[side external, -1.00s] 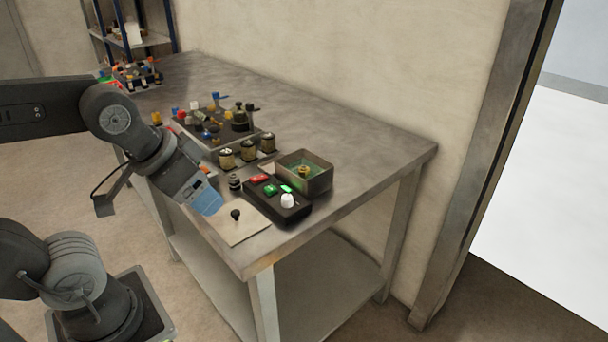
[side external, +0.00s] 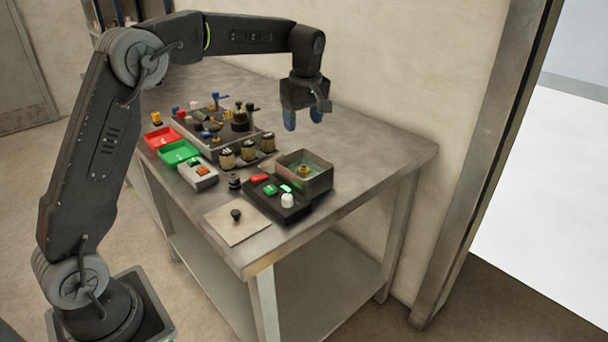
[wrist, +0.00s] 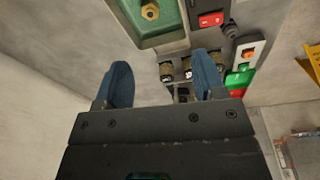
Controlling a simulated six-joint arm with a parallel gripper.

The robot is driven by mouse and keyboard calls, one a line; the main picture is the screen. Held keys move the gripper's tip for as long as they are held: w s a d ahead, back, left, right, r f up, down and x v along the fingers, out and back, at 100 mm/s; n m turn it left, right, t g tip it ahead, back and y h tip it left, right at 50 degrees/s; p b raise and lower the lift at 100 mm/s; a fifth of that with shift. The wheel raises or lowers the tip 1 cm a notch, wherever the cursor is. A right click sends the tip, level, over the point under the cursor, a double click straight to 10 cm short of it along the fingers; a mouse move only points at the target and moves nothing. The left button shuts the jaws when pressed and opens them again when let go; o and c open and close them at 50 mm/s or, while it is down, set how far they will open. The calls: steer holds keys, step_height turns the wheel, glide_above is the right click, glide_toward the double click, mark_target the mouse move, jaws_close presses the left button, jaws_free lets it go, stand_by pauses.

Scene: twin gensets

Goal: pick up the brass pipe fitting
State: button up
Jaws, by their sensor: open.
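The brass pipe fitting (side external: 304,170) lies inside a metal box with a green interior (side external: 323,181) on the right part of the table. In the wrist view the fitting (wrist: 150,11) shows as a brass hex ring at the top, in the green-lined box (wrist: 168,30). My gripper (side external: 303,121) points down above the table, higher than the box and behind it in the side view. Its blue fingers (wrist: 163,82) are apart with nothing between them, and the fitting is beyond the fingertips.
A black control box (side external: 277,199) with buttons and a white knob stands close beside the metal box. Brass-coloured cylinders (side external: 247,153), red (side external: 163,138) and green (side external: 179,153) trays and a crowded panel stand to the left. The wall rises behind the table.

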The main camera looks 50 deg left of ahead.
mark_target(304, 167)
steer(key=shift+n+g, duration=0.3)
steer(key=shift+n, duration=0.6)
steer(key=a+f, duration=0.1)
steer(key=f, duration=0.2)
steer(key=w+a+f, duration=0.1)
steer(key=f, duration=0.3)
steer(key=w+f, duration=0.1)
steer(key=f, duration=0.3)
steer(key=shift+w+a+f, duration=0.1)
steer(key=shift+w+a, duration=0.15)
steer(key=shift+a, duration=0.15)
steer(key=shift+w+f, duration=0.15)
steer(key=shift+f, duration=2.55)
steer(key=shift+c, duration=0.2)
steer(key=c, duration=1.1)
